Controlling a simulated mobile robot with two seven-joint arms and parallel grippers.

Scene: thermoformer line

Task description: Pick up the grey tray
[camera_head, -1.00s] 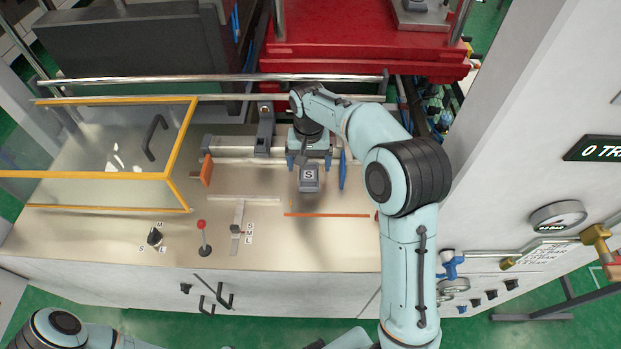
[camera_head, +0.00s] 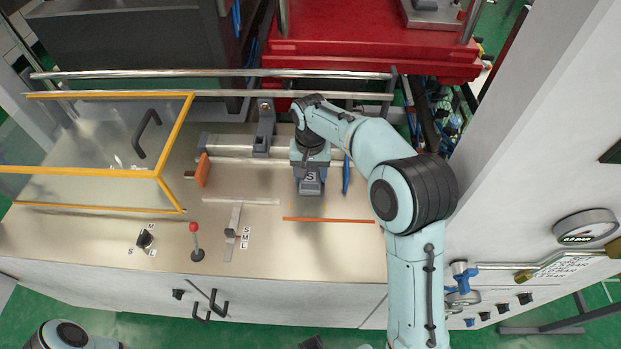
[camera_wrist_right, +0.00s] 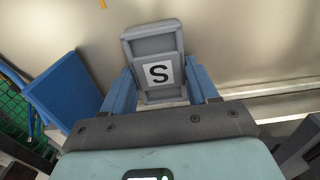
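The grey tray (camera_head: 310,184) is small, with a white label bearing a black S. It is over the pale machine table, below my right gripper (camera_head: 311,174). In the right wrist view the tray (camera_wrist_right: 147,48) sits between the two blue fingers of my right gripper (camera_wrist_right: 160,82), which lie against its sides. The gripper is shut on it. The tray's near end is partly hidden by the gripper body. I cannot tell whether the tray touches the table. Of my left arm only a link shows at the bottom left; its gripper is out of view.
An orange-framed clear guard (camera_head: 168,190) stands left. A red-knobbed lever (camera_head: 196,240) and a selector knob (camera_head: 145,239) rise from the table front. A blue upright plate (camera_head: 347,175) is close right of the gripper. A steel rail (camera_head: 210,74) crosses behind; a white cabinet (camera_head: 530,140) stands right.

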